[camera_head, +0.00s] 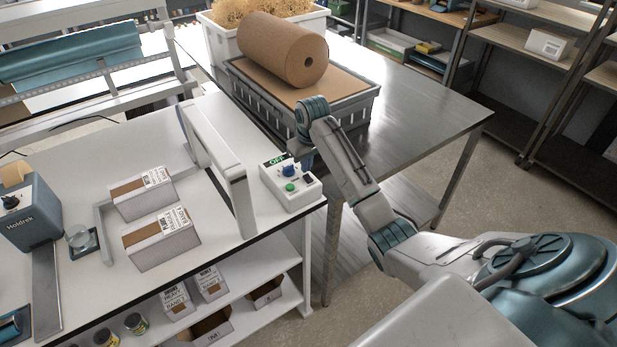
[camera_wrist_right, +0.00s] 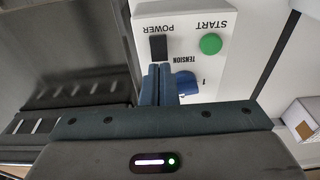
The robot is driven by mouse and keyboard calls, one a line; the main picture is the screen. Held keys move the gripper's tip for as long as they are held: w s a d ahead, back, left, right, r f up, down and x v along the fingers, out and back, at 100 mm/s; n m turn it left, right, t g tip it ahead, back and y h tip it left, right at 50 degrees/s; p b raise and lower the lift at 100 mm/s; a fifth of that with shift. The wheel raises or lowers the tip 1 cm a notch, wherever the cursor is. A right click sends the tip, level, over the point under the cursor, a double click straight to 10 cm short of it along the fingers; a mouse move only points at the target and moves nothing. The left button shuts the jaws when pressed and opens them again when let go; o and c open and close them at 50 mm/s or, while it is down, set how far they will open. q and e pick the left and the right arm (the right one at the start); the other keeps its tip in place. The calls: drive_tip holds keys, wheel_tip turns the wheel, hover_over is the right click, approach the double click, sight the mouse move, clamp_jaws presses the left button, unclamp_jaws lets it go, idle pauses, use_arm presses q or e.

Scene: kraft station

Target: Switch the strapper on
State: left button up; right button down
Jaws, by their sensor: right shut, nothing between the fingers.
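The strapper's white control box (camera_head: 290,196) stands on the right end of the white bench, beside a white arch (camera_head: 240,190). A small green display (camera_head: 277,160) on it reads OFF. The box has a green START button (camera_head: 290,187), a blue TENSION knob (camera_wrist_right: 187,84) and a black POWER switch (camera_wrist_right: 158,48). My right gripper (camera_head: 304,160) is over the box. In the right wrist view its shut, empty fingers (camera_wrist_right: 160,72) point at the POWER switch, with the tips close to it; I cannot tell whether they touch. My left gripper is not in view.
A grey crate (camera_head: 360,112) with a brown paper roll (camera_head: 270,48) stands on the metal table behind the box. Two cartons (camera_head: 163,240) lie left of the arch. A Holdrek machine (camera_head: 30,215) is at the far left.

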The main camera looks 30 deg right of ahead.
sight(306, 175)
drive_tip(key=shift+s+f, duration=0.1)
drive_tip(key=shift+f, duration=0.9)
drive_tip(key=shift+r, duration=0.1)
drive_tip(key=shift+r+p, duration=0.35)
drive_tip(key=shift+r, duration=3.1)
